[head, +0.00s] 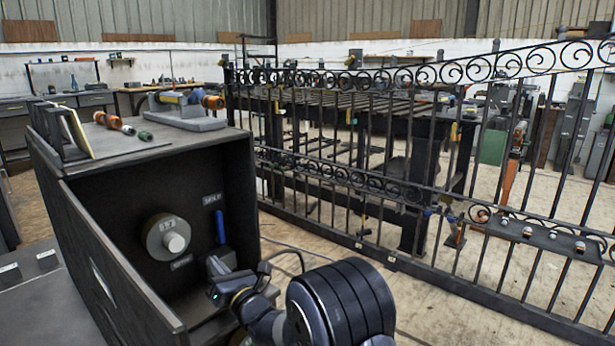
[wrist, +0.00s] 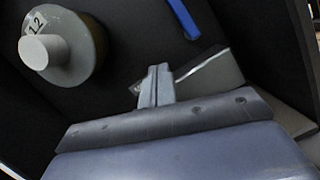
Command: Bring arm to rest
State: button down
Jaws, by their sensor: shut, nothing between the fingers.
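My arm (head: 335,305) reaches up from the bottom of the head view, its wrist at the open dark box (head: 245,190). My gripper (wrist: 155,75) shows in the wrist view with its two fingers together and nothing between them. Inside the box, a round knob (head: 167,237) with a pale centre sits on the back wall. It also shows at the upper left of the wrist view (wrist: 62,45), apart from the fingers. A blue bar (head: 221,227) stands upright to its right in the head view. My fingertips are hard to make out in the head view.
A black scroll gate (head: 375,182) spans the middle and right. A grey stand with a tool (head: 187,110) and several small handles (head: 115,122) lie on the box top. A grey surface (head: 40,310) is at lower left. Floor (head: 440,310) shows right of my arm.

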jog(key=p+v, duration=0.1)
jog(key=v, duration=0.5)
jog(key=shift+s+d+f, duration=0.1)
jog(key=shift+s+d, duration=0.1)
jog(key=shift+s, duration=0.1)
jog(key=shift+d, duration=0.1)
